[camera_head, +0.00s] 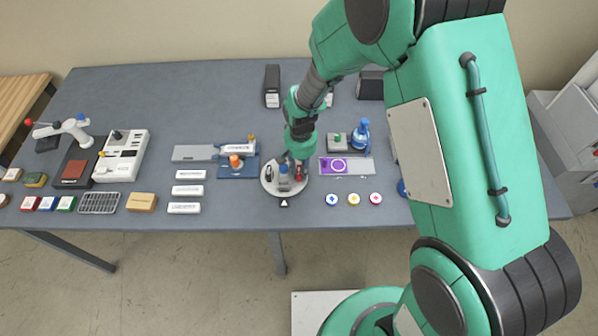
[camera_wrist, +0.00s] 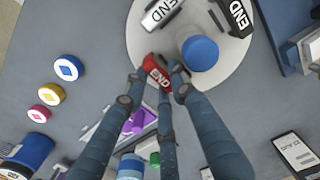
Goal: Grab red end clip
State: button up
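The red end clip (camera_wrist: 157,72), marked END, lies at the rim of a round pale tray (camera_wrist: 143,38). In the wrist view my gripper (camera_wrist: 160,84) has its fingertips close around the clip, one on each side and another just below it. I cannot tell whether they press on it. In the head view my gripper (camera_head: 295,158) reaches down over the right part of the tray (camera_head: 277,191), and a bit of red (camera_head: 299,176) shows beside the fingers. A white END clip (camera_wrist: 163,14) and a black END clip (camera_wrist: 238,18) lie on the same tray.
A blue round-topped piece (camera_wrist: 200,53) stands on the tray close to my fingers. A purple-marked plate (camera_head: 345,166) and a blue bottle (camera_head: 361,135) are to the right. Several coloured buttons (camera_head: 354,198) lie near the front edge. A blue fixture (camera_head: 237,167) is to the left.

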jog(key=c, duration=0.5)
jog(key=shift+r, duration=0.1)
jog(key=shift+r, duration=0.45)
jog(key=r, duration=0.1)
jog(key=r+p, duration=0.1)
jog(key=shift+s+d+r, duration=0.1)
jog(key=shift+s+r, duration=0.2)
jog(key=shift+r, duration=0.05)
jog(key=shift+c, duration=0.2)
jog(key=s+d, duration=0.2)
jog(key=s, duration=0.5)
jog(key=s+d+r+p, duration=0.1)
jog(key=s+d, duration=0.2)
jog(key=s, duration=0.4)
jog(key=shift+s, duration=0.3)
jog(key=shift+r, duration=0.1)
